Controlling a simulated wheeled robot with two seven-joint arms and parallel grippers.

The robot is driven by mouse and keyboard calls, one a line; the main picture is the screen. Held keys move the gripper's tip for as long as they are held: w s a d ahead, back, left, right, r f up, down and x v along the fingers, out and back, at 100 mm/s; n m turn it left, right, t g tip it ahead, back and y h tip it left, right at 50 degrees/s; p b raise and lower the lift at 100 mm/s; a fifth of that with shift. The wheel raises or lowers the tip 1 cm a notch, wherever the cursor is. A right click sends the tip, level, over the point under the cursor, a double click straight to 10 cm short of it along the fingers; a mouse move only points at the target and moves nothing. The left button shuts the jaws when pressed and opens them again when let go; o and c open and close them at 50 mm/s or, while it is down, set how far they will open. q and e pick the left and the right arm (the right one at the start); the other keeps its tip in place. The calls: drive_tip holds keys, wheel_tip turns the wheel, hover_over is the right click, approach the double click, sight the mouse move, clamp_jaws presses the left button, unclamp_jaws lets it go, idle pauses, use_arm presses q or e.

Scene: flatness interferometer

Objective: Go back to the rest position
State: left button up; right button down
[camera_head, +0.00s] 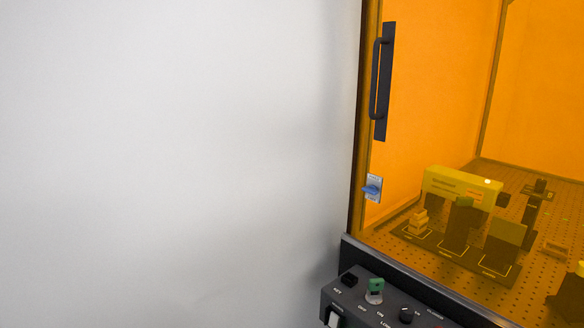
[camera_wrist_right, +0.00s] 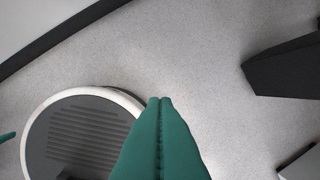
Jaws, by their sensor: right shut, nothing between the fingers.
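My right gripper (camera_wrist_right: 160,101) shows in the right wrist view as two green fingers pressed together, pointing up the picture. It is shut and empty, above a speckled grey floor. Neither gripper shows in the head view. My left gripper is in no view, apart from a small green tip at the left edge of the wrist view that I cannot identify for certain.
An orange-tinted enclosure (camera_head: 435,90) with a black door handle (camera_head: 381,80) stands at the right, optical parts inside. A control box (camera_head: 380,300) with a green key (camera_head: 375,286) sits below it. A plain wall fills the left. A dark block (camera_wrist_right: 285,70) stands on the floor.

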drive_tip(key=s+d+f+g+p, duration=0.1)
drive_tip(key=s+d+f, duration=0.2)
drive_tip(key=s+f, duration=1.5)
wheel_tip(320, 180, down, 3)
drive_tip(key=shift+s+d+f+g+p, duration=0.1)
drive_tip(key=shift+s+d+g+p, duration=0.05)
drive_tip(key=shift+s+g+p, duration=0.2)
